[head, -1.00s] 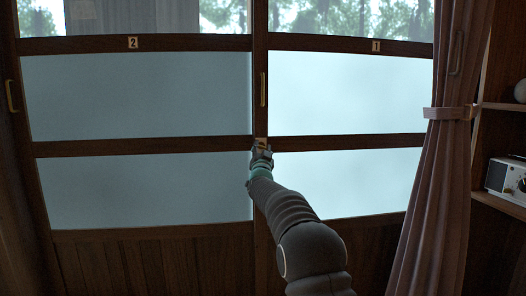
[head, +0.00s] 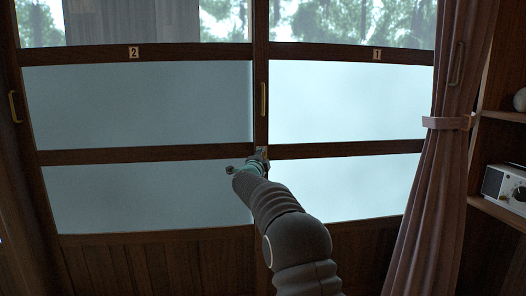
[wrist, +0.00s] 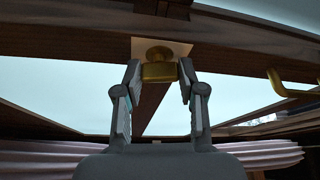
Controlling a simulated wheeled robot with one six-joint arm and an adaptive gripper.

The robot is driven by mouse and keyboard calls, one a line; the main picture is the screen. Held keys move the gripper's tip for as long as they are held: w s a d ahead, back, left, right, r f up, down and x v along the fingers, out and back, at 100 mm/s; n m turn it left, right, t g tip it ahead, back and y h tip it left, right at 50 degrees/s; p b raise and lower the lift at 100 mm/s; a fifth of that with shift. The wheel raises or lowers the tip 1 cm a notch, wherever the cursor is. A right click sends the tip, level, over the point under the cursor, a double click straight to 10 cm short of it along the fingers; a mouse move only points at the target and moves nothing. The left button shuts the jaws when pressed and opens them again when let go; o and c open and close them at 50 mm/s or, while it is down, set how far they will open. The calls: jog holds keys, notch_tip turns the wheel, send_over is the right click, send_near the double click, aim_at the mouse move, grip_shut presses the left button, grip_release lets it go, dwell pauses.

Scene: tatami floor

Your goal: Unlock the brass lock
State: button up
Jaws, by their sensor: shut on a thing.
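The brass lock (wrist: 158,71) sits on a pale plate (wrist: 178,47) on the dark door frame in the wrist view. It has a round part at the plate and a wider block in front. My gripper (wrist: 160,72) has one finger on each side of the block and is shut on it. In the head view my gripper (head: 261,157) is at the central upright, just below a brass handle (head: 263,98). The lock is mostly hidden there by my gripper.
Sliding doors with frosted panes (head: 137,105) fill the front, marked 2 on the left and 1 on the right. A tied curtain (head: 435,190) hangs at the right, beside shelves with a white radio (head: 505,187). Another handle (head: 14,106) is at the far left.

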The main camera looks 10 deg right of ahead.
jog(key=shift+r+m+g+p, duration=0.15)
jog(key=shift+m+g+p, duration=0.35)
jog(key=shift+m+p, duration=0.6)
jog(key=shift+m, duration=0.3)
jog(key=o, duration=1.1)
jog(key=shift+o, duration=0.2)
jog(key=v, duration=1.2)
jog(key=shift+d, duration=0.1)
